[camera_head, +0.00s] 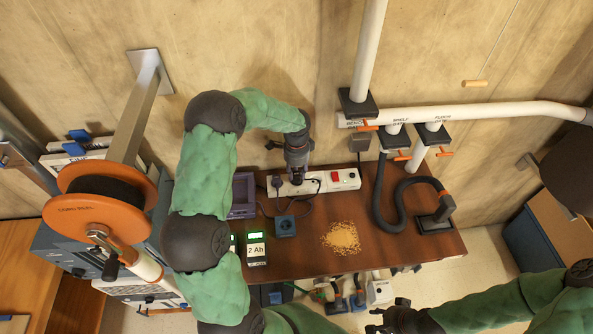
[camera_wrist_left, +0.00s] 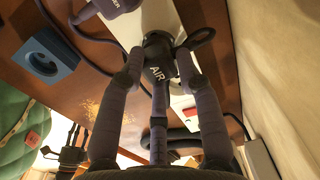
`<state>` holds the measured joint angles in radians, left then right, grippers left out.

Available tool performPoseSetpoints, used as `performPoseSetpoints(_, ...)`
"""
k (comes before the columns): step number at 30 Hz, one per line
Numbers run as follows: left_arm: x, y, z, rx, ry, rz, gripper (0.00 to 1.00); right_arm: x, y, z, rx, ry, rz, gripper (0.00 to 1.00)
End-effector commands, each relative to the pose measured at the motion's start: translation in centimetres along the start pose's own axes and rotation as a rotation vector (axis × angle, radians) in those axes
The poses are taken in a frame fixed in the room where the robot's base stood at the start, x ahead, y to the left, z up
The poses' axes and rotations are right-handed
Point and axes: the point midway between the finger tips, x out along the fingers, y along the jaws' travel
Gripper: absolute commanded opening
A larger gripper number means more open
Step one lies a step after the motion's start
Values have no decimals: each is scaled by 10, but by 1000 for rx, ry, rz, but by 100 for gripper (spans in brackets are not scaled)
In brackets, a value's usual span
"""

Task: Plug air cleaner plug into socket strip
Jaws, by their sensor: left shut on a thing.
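The white socket strip (camera_head: 345,178) lies along the back of the brown table and has a red switch. In the left wrist view the strip (camera_wrist_left: 185,14) is behind the dark plug marked AIR (camera_wrist_left: 158,56). My left gripper (camera_head: 296,172) is over the strip's left half, shut on this plug, with fingers on both sides of it. The plug is at the strip's face; I cannot tell whether its pins are in a socket.
Another plug (camera_head: 277,183) sits at the strip's left end. A blue socket box (camera_head: 285,226), a small green-lit meter (camera_head: 256,248) and spilled grains (camera_head: 342,238) are on the table. A black hose (camera_head: 381,205) stands at right. An orange reel (camera_head: 99,206) is at left.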

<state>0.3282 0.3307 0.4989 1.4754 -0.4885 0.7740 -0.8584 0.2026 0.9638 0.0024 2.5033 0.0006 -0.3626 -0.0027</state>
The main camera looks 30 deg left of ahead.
Motion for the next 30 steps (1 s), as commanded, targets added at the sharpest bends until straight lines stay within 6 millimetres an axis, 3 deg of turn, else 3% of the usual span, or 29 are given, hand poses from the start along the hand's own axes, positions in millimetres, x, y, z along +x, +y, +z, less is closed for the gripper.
performPoseSetpoints(30,8,0,0,0,0,0,0,4,2,0,0,0,0,40)
